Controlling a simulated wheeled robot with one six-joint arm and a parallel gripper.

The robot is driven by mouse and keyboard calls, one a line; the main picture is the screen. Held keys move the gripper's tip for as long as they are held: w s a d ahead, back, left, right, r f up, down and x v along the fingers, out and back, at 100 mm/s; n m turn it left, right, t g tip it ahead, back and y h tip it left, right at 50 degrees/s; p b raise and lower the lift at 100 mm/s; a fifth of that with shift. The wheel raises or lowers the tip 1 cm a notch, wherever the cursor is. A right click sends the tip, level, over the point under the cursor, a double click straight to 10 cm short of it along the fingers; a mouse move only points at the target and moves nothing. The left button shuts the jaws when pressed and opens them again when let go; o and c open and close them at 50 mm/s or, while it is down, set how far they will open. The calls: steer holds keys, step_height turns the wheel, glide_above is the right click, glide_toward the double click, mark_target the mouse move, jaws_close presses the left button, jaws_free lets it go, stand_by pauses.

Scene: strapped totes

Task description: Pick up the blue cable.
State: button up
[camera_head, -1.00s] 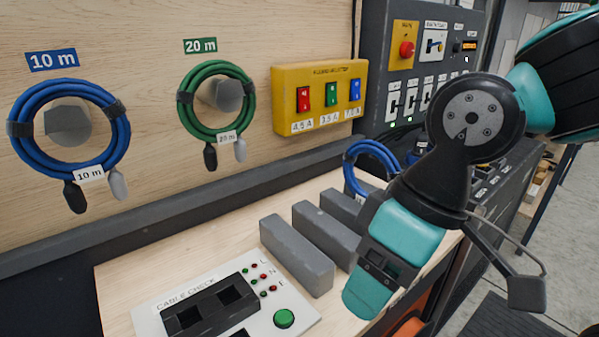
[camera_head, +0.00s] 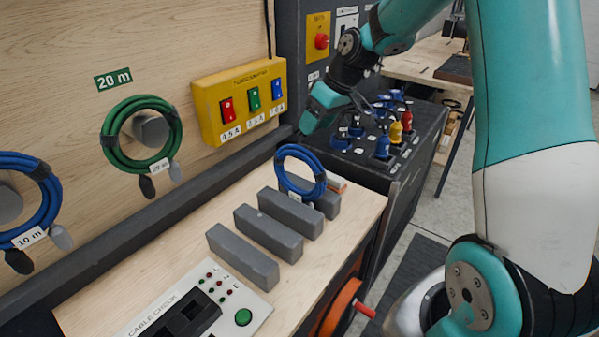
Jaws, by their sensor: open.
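A blue cable coil (camera_head: 301,171) stands on the bench top, leaning on or among the grey blocks at the far right end. A second blue cable coil (camera_head: 35,200) hangs on a peg at the left edge, tagged 10 m and partly cut off. My gripper (camera_head: 315,112) is above and slightly right of the bench coil in the picture, apart from it and pointing down-left. It is open, though the gap between its fingers is hard to see from this side. Nothing shows in it.
Several grey blocks (camera_head: 268,232) stand in a row on the bench. A green coil (camera_head: 142,134) hangs under a 20 m sign. A yellow switch box (camera_head: 239,99) is on the wall. A cable check panel (camera_head: 190,312) lies in front. A dark socket unit (camera_head: 398,160) stands right.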

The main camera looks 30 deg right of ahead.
mark_target(299, 153)
steer(key=p+x, duration=0.1)
steer(key=x, duration=0.3)
steer(key=shift+w+a+f, duration=0.15)
steer(key=shift+f, duration=0.2)
steer(key=shift+p+x, duration=1.45)
steer(key=shift+x, duration=1.2)
jaws_close()
